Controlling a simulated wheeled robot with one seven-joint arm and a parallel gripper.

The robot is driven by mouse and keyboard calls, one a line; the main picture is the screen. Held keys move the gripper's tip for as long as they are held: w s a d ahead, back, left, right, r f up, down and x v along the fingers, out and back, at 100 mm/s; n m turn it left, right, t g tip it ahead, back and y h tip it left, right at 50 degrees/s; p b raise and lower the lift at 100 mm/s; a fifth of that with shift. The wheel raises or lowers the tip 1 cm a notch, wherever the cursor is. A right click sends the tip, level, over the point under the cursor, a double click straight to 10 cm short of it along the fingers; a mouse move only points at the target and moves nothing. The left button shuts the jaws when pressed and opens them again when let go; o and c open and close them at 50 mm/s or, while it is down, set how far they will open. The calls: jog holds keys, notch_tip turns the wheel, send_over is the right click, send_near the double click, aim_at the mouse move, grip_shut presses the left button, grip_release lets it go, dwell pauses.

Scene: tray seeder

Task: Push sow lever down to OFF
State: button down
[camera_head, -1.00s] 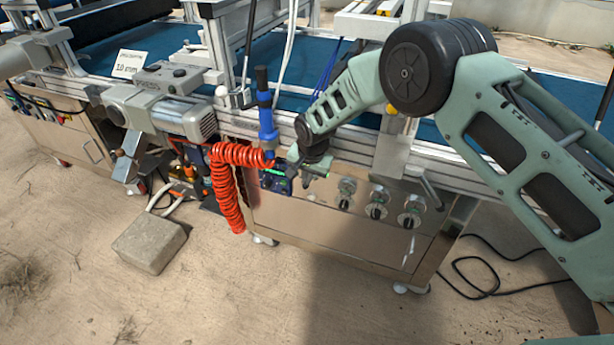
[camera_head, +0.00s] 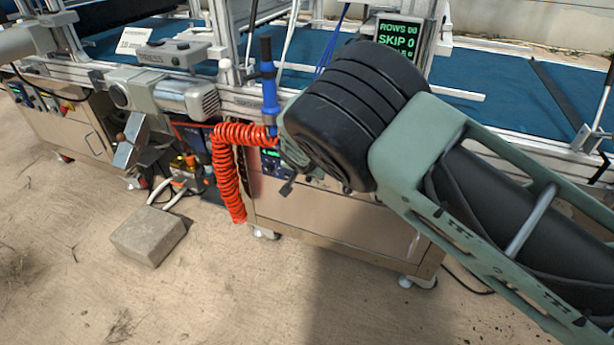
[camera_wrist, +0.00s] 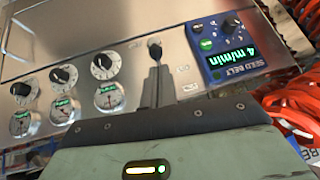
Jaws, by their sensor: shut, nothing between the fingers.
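The sow lever (camera_wrist: 154,46) appears to be the small dark knob on a short stem on the steel panel in the wrist view. My gripper (camera_wrist: 154,72) is shut and empty, its dark fingers pointing at the panel right by the lever. The fingertips overlap the lever's stem in the picture; I cannot tell whether they touch it. The small labels beside the lever are too small to read. In the head view my black arm joint hides the lever and most of the gripper.
A blue seed belt display (camera_wrist: 230,48) sits right of the lever in the wrist view. Several dials (camera_wrist: 105,65) with gauges are left of it. A coiled red hose (camera_head: 228,170) hangs beside the steel cabinet (camera_head: 330,222). A concrete block (camera_head: 148,236) lies on the sand.

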jog(key=shift+r, duration=0.15)
jog(key=shift+r+p, duration=0.35)
jog(key=shift+r, duration=0.25)
jog(key=shift+s+r, duration=0.1)
jog(key=shift+s, duration=0.05)
